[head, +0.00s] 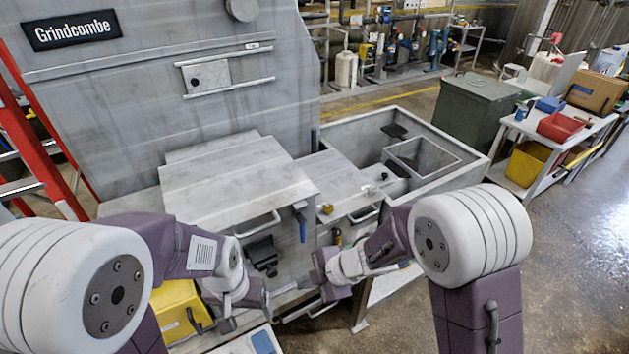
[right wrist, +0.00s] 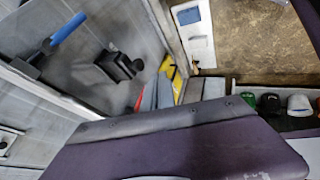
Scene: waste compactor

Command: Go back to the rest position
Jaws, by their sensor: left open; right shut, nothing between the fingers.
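In the head view my two arms reach in from the lower corners toward the front of the grey compactor (head: 150,85). My left gripper (head: 262,303) is low in front of the machine, beside a yellow container (head: 178,308), and is open with nothing visibly held. My right gripper (head: 322,280) is a little further right, below the machine's front lids, shut and empty. The two grippers are close together but appear apart. In the right wrist view a purple part of mine fills the lower middle.
The compactor's lid (head: 235,190) with its front handle and a lower lid (head: 340,183) are closed. A blue lever (right wrist: 68,30) and black latch (right wrist: 120,65) show in the right wrist view. An open bin (head: 468,158) stands right; a red ladder (head: 38,140) left.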

